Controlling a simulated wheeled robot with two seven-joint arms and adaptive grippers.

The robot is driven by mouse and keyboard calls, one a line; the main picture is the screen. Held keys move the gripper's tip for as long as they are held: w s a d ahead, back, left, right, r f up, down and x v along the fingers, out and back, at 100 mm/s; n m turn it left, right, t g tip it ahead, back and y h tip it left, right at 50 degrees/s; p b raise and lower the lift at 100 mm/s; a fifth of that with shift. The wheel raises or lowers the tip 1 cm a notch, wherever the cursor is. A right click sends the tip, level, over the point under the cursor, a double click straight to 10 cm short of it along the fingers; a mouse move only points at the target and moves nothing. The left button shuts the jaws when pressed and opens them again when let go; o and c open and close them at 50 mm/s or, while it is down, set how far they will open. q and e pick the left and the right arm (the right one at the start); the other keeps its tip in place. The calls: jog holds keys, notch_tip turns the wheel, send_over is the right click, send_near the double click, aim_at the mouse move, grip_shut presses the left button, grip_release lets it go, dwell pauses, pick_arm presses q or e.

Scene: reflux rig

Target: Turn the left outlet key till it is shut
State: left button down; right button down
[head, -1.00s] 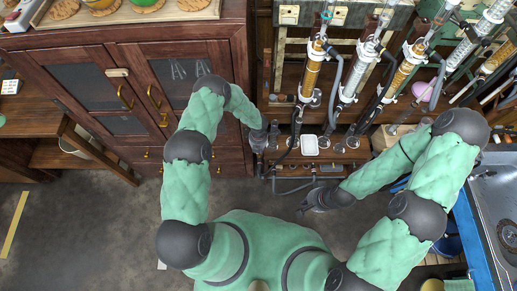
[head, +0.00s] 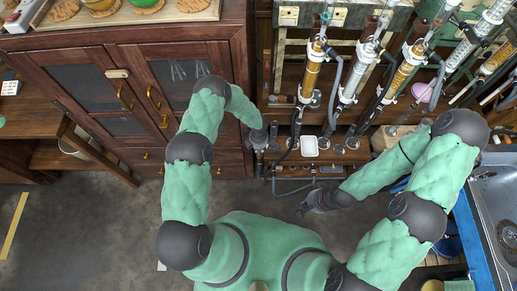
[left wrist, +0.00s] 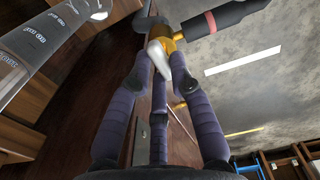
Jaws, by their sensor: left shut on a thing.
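In the left wrist view, the left outlet key (left wrist: 181,68) is a pale grey lever on a brass fitting (left wrist: 162,33), with a black and red part beside it. My left gripper (left wrist: 163,75) is shut on the key, its dark padded fingers on both sides of it. In the head view my left gripper (head: 259,137) is at the left end of the rig, low by the cabinet, and the key there is too small to make out. My right gripper (head: 316,201) hangs over the floor in front of the rig, apart from it; its fingers are too small to read.
The rig's columns, such as the left amber one (head: 312,72), stand close behind, with grey hoses. A wooden cabinet (head: 130,95) is left of my left gripper. A blue-edged sink (head: 497,215) is at the right.

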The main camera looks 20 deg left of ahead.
pick_arm(q)
jog(key=shift+m, duration=0.5)
jog(key=c, duration=1.1)
grip_release()
notch_tip(320, 180, up, 12)
jog(key=shift+f, duration=0.1)
